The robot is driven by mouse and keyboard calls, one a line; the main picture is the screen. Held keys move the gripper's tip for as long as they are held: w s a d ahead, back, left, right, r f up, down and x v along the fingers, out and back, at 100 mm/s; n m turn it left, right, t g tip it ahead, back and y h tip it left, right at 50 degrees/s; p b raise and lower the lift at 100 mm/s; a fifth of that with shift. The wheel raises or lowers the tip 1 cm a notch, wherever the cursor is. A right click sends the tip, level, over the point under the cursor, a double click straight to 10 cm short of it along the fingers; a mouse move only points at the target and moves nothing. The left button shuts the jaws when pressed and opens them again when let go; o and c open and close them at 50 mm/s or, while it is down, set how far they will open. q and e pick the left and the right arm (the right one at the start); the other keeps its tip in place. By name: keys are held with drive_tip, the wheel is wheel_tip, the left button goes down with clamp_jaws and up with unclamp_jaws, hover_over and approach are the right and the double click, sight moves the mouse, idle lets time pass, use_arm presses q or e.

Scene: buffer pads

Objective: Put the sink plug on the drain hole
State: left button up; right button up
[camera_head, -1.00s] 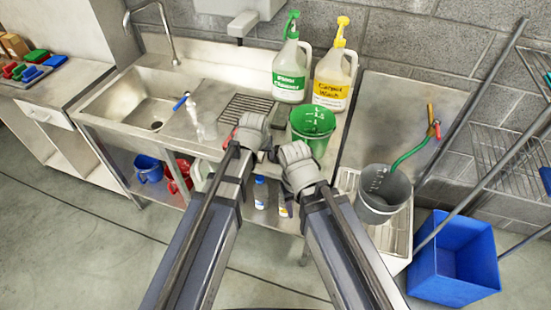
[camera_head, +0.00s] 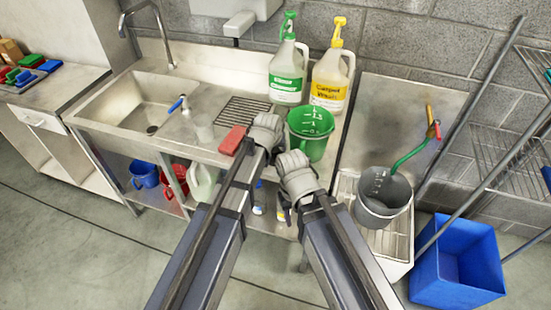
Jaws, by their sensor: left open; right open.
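The sink basin (camera_head: 133,105) is at the left of the head view, with a dark round drain hole (camera_head: 152,129) in its floor. No sink plug can be made out with certainty. A red block (camera_head: 232,140) lies on the counter, just left of my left gripper (camera_head: 267,131). My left gripper is over the counter near the green bucket (camera_head: 311,131), and it is open. My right gripper (camera_head: 294,172) is lower and nearer, in front of the counter edge below the green bucket, and it is open. The fingertips of both are largely hidden behind the wrists.
Two jugs, green-topped (camera_head: 287,77) and yellow-topped (camera_head: 330,80), stand behind. A grey bucket (camera_head: 382,196) and a blue bin (camera_head: 457,264) are at right. A tall faucet (camera_head: 165,32) rises behind the basin.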

sight(275, 150)
use_arm(q)
drive_tip(key=b+x, duration=0.3)
drive_tip(key=x, duration=0.1)
drive_tip(key=shift+d+f, duration=0.2)
drive_tip(key=shift+f, duration=0.15)
drive_tip(key=shift+r, duration=0.1)
clamp_jaws()
